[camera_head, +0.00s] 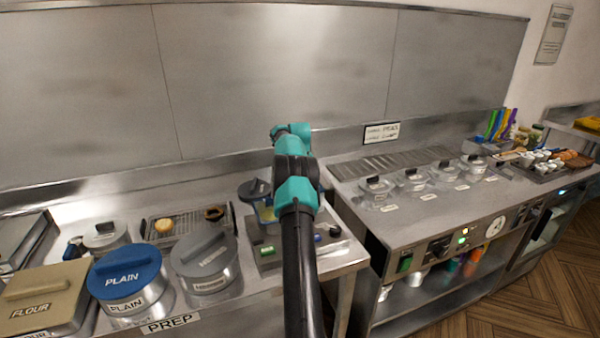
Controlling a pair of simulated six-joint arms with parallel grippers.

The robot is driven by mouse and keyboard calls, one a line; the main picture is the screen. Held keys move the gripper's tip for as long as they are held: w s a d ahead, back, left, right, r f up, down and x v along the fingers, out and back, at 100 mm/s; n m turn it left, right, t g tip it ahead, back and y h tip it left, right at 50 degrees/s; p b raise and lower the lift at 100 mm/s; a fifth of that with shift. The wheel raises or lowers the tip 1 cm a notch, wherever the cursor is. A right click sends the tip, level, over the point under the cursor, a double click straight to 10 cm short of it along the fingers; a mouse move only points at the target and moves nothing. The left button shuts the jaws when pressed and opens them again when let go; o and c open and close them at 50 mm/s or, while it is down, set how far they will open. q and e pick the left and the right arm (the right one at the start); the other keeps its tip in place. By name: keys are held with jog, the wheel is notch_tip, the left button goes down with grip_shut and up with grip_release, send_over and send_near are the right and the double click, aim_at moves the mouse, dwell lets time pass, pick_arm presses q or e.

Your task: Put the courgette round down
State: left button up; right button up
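Two small rounds lie on a wire rack (186,222) over a tray on the left counter. One is pale yellow (163,226) and the other is dark brown (213,213). I cannot tell whether either is the courgette round. One of my arms rises from the bottom edge just right of the middle and reaches over the counter. Its wrist bends at the top, and its gripper is hidden behind the arm. I cannot see whether it holds anything. My other arm is out of view.
A blue PLAIN tub (125,280), a grey lidded tub (206,265) and a FLOUR box (42,296) stand along the front left. A small blue-rimmed container (262,208) is partly behind my arm. Lidded fryer wells (410,181) line the right counter, beyond a gap.

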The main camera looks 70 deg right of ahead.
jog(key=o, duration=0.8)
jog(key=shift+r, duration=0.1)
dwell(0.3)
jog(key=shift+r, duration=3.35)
